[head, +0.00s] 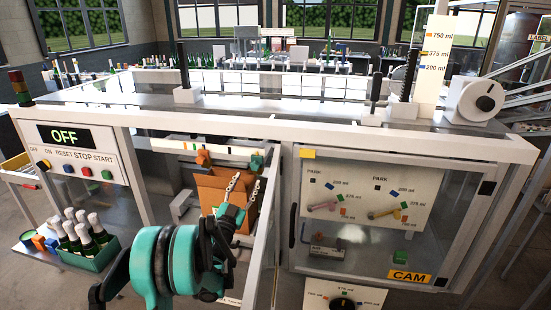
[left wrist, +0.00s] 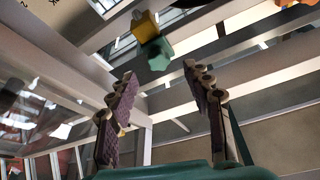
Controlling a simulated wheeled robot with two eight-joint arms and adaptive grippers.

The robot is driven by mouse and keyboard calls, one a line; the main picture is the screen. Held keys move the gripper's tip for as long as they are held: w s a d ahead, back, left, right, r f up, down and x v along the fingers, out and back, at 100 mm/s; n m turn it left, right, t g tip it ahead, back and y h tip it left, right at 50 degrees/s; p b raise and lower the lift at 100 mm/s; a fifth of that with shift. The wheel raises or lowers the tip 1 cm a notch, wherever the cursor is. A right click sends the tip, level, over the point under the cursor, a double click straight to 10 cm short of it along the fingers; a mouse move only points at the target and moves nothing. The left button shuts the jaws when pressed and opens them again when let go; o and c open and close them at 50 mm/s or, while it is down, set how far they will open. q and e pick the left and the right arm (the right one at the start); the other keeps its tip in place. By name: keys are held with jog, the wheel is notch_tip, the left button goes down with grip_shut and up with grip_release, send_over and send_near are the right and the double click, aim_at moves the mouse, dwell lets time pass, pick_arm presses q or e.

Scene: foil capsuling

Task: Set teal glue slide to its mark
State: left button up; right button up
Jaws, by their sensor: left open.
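The teal glue slide knob (head: 257,163) sits on a pale rail inside the open bay, at the right part of the rail. In the left wrist view the teal star-shaped knob (left wrist: 157,55) hangs next to a yellow block (left wrist: 145,25). My left gripper (head: 246,182) is open and empty, just below the knob in the head view. In the left wrist view its two fingers (left wrist: 161,80) stand apart, with the knob beyond the tips and between them, not touching. My right gripper is not in view.
An orange knob (head: 203,158) sits on the same rail to the left. A cardboard box (head: 211,188) stands behind my gripper. The bay's frame posts and the glazed cam door (head: 460,230) are close on the right. A green bottle crate (head: 88,258) stands at left.

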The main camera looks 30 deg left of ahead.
aim_at(254, 168)
pick_arm(q)
jog(key=x, duration=0.7)
jog(key=shift+w+d+r, duration=0.1)
jog(key=shift+w, duration=0.3)
grip_shut()
jog(key=a, duration=0.3)
jog(key=s+a+b, duration=0.1)
jog(key=a, duration=0.3)
jog(key=s+a, duration=0.1)
jog(key=a, duration=0.2)
jog(key=shift+s+a+r+b, duration=0.1)
jog(key=shift+s+a+b, duration=0.2)
jog(key=shift+b, duration=0.1)
